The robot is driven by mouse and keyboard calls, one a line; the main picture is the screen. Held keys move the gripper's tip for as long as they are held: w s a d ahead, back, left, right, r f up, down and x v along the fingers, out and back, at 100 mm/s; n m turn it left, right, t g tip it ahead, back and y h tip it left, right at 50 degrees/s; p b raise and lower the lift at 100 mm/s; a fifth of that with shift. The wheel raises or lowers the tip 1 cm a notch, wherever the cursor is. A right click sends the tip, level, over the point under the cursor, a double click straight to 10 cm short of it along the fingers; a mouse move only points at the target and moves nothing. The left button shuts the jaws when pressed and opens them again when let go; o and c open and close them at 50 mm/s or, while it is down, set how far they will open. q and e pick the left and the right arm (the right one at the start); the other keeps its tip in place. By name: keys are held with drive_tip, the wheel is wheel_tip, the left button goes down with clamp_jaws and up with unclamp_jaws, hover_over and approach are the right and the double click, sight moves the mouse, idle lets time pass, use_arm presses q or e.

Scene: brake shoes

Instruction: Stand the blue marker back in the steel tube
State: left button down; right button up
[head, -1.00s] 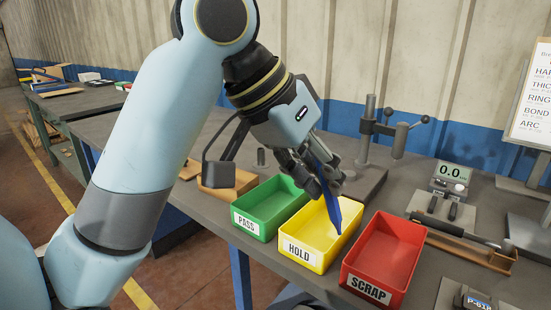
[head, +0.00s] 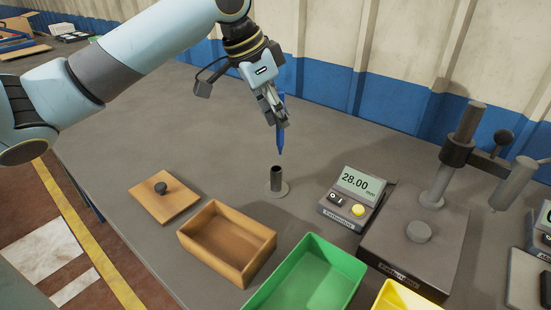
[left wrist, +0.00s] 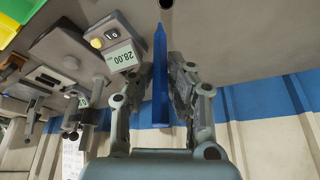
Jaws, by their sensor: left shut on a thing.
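The blue marker (head: 280,124) is held by my left gripper (head: 276,110), upright with its tip pointing down. It also shows in the left wrist view (left wrist: 160,80), between the two fingers of my left gripper (left wrist: 163,95). The steel tube (head: 277,180) stands upright on a round base on the table. The marker's tip is above the tube and apart from it. In the left wrist view a dark round opening, probably the tube (left wrist: 166,4), shows at the top edge, just past the tip. My right gripper is not in view.
A wooden box (head: 228,240) and a green bin (head: 310,275) stand in front of the tube. A gauge reading 28.00 (head: 354,196) is close on its right, beside a stand (head: 420,235). A wooden lid with a knob (head: 164,199) lies left. The table behind is clear.

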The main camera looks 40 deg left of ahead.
use_arm(q)
drive_tip(key=f, duration=0.9)
drive_tip(key=shift+a+f, duration=0.25)
drive_tip(key=shift+a, duration=0.05)
drive_tip(key=c, duration=1.4)
unclamp_jaws()
drive_tip(key=shift+o, duration=0.6)
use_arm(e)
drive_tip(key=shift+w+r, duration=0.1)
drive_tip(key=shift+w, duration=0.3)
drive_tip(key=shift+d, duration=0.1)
